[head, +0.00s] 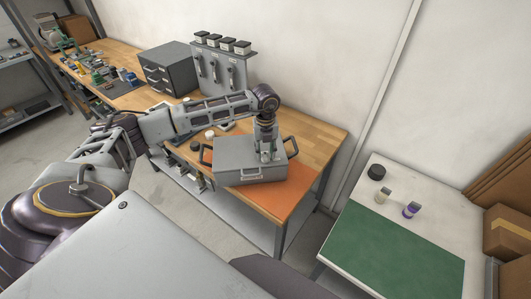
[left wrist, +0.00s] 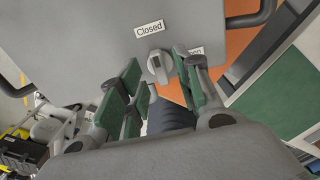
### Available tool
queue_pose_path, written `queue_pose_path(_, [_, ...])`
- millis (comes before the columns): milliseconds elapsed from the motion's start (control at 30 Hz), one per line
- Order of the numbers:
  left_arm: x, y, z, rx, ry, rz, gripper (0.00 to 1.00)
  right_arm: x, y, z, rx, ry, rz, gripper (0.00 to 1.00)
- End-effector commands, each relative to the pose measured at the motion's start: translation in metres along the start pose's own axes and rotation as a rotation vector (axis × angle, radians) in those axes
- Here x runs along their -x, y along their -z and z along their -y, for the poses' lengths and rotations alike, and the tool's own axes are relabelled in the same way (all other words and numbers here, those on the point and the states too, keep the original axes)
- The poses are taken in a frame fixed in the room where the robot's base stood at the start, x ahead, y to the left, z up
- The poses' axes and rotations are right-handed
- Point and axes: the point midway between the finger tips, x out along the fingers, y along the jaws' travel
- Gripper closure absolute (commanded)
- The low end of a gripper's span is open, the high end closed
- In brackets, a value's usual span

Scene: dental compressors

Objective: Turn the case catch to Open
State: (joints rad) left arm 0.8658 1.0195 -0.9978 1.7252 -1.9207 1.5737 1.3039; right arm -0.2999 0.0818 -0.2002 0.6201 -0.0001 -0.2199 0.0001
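The grey case (head: 232,172) sits flat on an orange mat, its lid shut. In the left wrist view, the grey catch (left wrist: 158,65) stands on the case lid (left wrist: 90,45). One end of it points roughly toward the "Closed" label (left wrist: 149,29). The "Open" label (left wrist: 197,52) is to its right, partly hidden by a finger. My left gripper (left wrist: 158,80) is open, pointing down over the lid, with the catch showing between its fingertips and gaps on both sides. In the head view my left gripper (head: 266,152) hides the catch. My right gripper is not in view.
The case has dark side handles (head: 290,146). The orange mat (head: 290,195) lies on a wooden bench (head: 320,135). Behind are a grey drawer unit (head: 168,68) and a panel with several switches (head: 222,70). A table with a green mat (head: 390,250) stands at the right.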

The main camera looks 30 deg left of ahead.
Motion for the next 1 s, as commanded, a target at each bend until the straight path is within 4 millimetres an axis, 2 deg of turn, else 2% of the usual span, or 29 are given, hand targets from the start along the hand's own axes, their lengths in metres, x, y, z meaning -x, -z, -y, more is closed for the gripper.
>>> queue_pose_path(233, [-0.017,0.000,0.000,0.001,0.000,0.001,0.66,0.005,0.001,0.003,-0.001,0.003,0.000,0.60])
queue_pose_path(567, [-0.020,0.000,0.000,0.000,0.001,0.001,0.66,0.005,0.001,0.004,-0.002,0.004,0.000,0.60])
queue_pose_path(600, [-0.020,0.000,0.000,0.000,0.001,0.001,0.67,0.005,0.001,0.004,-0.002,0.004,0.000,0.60])
queue_pose_path(867, [-0.020,0.000,0.000,0.000,0.001,0.001,1.00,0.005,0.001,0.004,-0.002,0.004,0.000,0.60])
queue_pose_path(1000, [-0.020,0.000,0.000,0.000,0.001,0.001,1.00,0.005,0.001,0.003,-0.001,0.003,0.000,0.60])
